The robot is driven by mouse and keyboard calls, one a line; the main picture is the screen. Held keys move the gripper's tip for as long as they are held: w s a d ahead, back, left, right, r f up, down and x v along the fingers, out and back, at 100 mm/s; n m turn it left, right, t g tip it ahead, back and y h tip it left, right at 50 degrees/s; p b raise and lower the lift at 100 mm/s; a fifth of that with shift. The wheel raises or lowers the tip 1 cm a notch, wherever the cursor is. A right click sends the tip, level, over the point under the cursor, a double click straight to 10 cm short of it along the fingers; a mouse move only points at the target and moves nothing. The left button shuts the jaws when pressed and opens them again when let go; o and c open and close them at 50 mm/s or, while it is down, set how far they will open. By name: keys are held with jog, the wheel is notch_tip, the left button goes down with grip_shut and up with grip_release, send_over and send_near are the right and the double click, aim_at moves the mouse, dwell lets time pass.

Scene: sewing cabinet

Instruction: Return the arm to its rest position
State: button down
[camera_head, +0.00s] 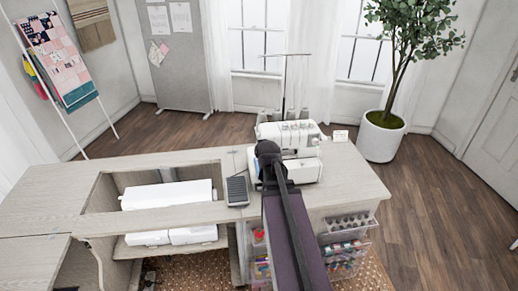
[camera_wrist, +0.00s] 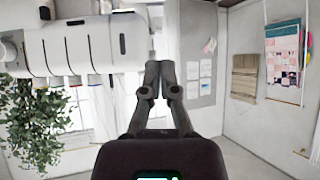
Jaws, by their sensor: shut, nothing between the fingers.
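My gripper (camera_wrist: 158,68) shows in the middle of the wrist view, with its two dark fingers together and nothing between them. In the head view my arm reaches from the bottom up over the cabinet (camera_head: 350,185), and its dark end overlaps the white serger (camera_head: 305,170). My fingers cannot be made out there. A white machine body with cords also fills the upper left of the wrist view (camera_wrist: 85,45), beside my gripper. I cannot tell how far apart they are.
A white sewing machine (camera_head: 165,195) sits in the cabinet's opening, with a grey foot pedal (camera_head: 237,190) beside it. Clear drawers (camera_head: 345,255) hold supplies below the right end. A potted plant (camera_head: 381,135) stands at the right. Wooden floor (camera_head: 430,200) is open around the cabinet's right side.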

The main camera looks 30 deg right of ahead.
jog(key=shift+s, duration=0.1)
dwell(0.5)
jog(key=s+a+f+n+g+y, duration=0.1)
jog(key=s+a+f+g, duration=0.1)
jog(key=a, duration=0.7)
jog(key=s+a+f+n+g+y, duration=0.1)
jog(key=s+a+f+n+g, duration=0.1)
jog(key=s+a, duration=0.5)
jog(key=s+a+f+n+g+y, duration=0.1)
jog(key=s+a+g, duration=0.4)
jog(key=a, duration=0.8)
notch_tip(320, 180, down, 2)
jog(key=shift+a+f+n+g+y, duration=0.2)
jog(key=shift+a+n+g+y, duration=0.15)
jog(key=shift+y, duration=0.25)
